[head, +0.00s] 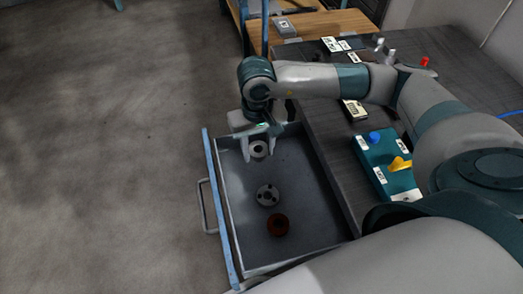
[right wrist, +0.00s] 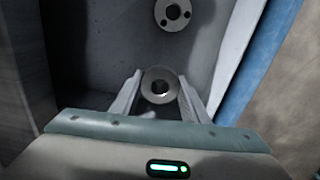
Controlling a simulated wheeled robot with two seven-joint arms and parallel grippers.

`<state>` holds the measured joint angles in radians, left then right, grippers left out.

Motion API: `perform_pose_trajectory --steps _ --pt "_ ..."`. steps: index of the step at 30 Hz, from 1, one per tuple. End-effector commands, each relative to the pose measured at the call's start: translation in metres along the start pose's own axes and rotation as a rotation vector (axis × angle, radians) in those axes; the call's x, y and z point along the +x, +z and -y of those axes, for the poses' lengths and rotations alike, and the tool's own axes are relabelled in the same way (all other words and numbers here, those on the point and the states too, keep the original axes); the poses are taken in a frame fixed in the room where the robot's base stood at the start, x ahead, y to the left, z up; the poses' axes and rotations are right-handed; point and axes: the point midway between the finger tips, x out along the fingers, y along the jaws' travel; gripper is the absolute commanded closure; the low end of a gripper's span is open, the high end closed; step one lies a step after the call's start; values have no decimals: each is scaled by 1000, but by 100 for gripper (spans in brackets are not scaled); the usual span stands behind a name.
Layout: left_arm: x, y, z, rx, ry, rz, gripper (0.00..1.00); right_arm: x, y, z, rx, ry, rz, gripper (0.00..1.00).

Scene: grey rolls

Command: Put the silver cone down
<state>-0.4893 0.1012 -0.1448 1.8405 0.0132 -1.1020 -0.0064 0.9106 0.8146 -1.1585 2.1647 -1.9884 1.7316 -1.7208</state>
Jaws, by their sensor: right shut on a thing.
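The silver cone (head: 259,149) shows as a pale ring-shaped end with a dark hole. My right gripper (head: 260,153) is shut on it, one finger on each side, at the far end of the open drawer. In the right wrist view the silver cone (right wrist: 160,86) sits between the fingertips of the right gripper (right wrist: 160,95). I cannot tell whether its underside touches the drawer floor. My left gripper is not in view.
The open drawer (head: 231,236) also holds a grey disc with holes (head: 267,195) and a reddish-brown ring (head: 278,224), both nearer than the cone. The grey disc also shows in the right wrist view (right wrist: 173,14). A teal box (head: 392,178) with knobs stands on the dark table (head: 325,130).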

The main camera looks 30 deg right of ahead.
Motion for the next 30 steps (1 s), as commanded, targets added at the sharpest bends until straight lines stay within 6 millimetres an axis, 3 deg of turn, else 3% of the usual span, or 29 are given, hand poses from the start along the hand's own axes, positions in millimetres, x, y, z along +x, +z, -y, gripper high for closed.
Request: perform_pose_trajectory --steps 14,24,30 --pt "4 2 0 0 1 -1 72 11 0 1 0 -2 -1 90" --pt "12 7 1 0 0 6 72 45 0 1 -1 -2 1 90" --pt "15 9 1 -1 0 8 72 47 0 1 -2 -2 -1 90"
